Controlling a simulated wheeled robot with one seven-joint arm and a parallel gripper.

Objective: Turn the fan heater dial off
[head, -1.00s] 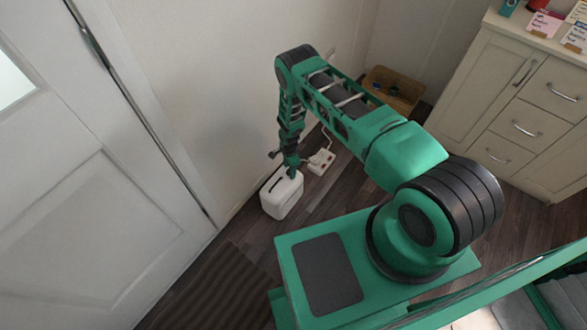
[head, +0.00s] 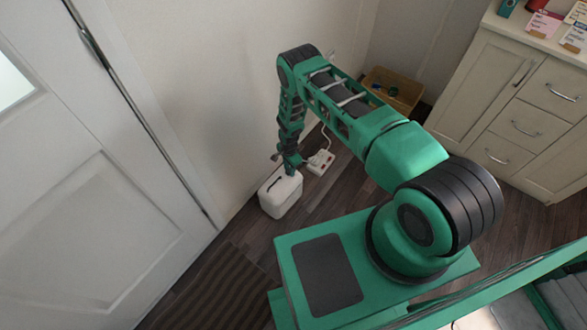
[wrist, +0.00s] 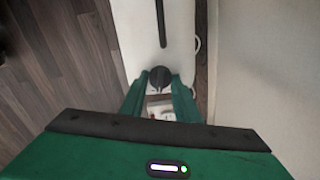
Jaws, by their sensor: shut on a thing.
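The white fan heater (head: 280,197) stands on the floor by the wall, with a dark slot in its top. In the wrist view the top of the heater (wrist: 148,50) runs up from my gripper. Its black round dial (wrist: 160,76) sits at the near end of the top. My gripper (wrist: 160,86) points down at the dial with one green finger on each side, shut on it. In the head view my gripper (head: 292,168) is at the heater's far end and hides the dial. The dial's markings cannot be read.
A white power strip (head: 320,162) with a cable lies on the floor just beyond the heater. A wooden crate (head: 392,90) stands in the corner, and cream drawers (head: 520,130) are at right. A door (head: 90,190) and striped mat (head: 215,290) are at left.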

